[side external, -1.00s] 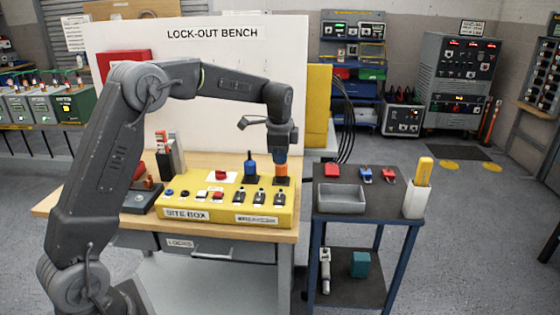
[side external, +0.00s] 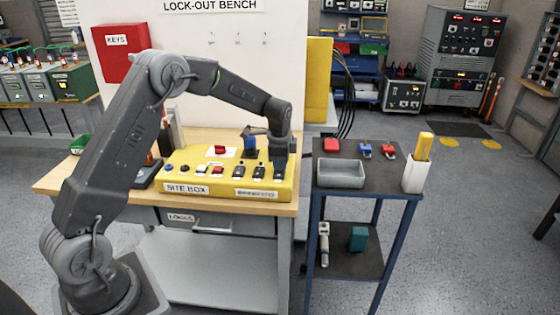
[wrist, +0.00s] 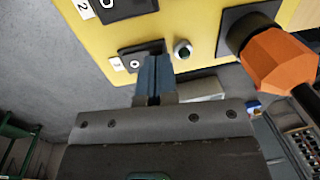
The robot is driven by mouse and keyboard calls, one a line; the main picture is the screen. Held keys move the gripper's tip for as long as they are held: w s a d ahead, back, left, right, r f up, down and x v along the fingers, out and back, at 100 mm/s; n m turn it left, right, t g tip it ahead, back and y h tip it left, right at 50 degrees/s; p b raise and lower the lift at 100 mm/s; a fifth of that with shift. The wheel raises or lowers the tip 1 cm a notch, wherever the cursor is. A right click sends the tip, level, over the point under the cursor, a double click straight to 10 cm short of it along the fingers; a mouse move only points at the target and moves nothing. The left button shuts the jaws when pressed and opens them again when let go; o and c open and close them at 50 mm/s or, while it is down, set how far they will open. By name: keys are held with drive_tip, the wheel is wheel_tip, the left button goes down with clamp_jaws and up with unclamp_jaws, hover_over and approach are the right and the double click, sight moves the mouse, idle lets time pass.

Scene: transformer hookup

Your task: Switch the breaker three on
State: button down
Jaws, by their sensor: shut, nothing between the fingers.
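The yellow site box (side external: 225,190) sits on the bench and carries a row of black breakers. Breaker three (wrist: 127,51), a black plate with a "3" label beside it, is at the box's edge in the wrist view. Its "0" mark shows; my fingers hide most of its lever, so I cannot tell its position. My gripper (wrist: 154,80) is shut and empty, its blue-grey fingertips right at breaker three; contact is unclear. In the side view my gripper (side external: 279,178) is low over the box's right end. Breaker two (wrist: 125,6) is partly in view at the top.
An orange plug (wrist: 280,58) on a black socket stands close to the right of my fingers in the wrist view, with a small round indicator (wrist: 183,49) between. A blue plug (side external: 250,145) stands behind the breakers. A cart with a grey tray (side external: 341,174) is at the right.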

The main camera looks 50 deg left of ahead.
drive_tip(key=shift+a+f, duration=0.1)
drive_tip(key=shift+f, duration=0.25)
drive_tip(key=shift+s+d+r, duration=0.35)
drive_tip(key=shift+s+d, duration=0.15)
drive_tip(key=shift+d, duration=0.1)
wheel_tip(320, 180, up, 14)
drive_tip(key=w+a, duration=0.1)
idle(0.6)
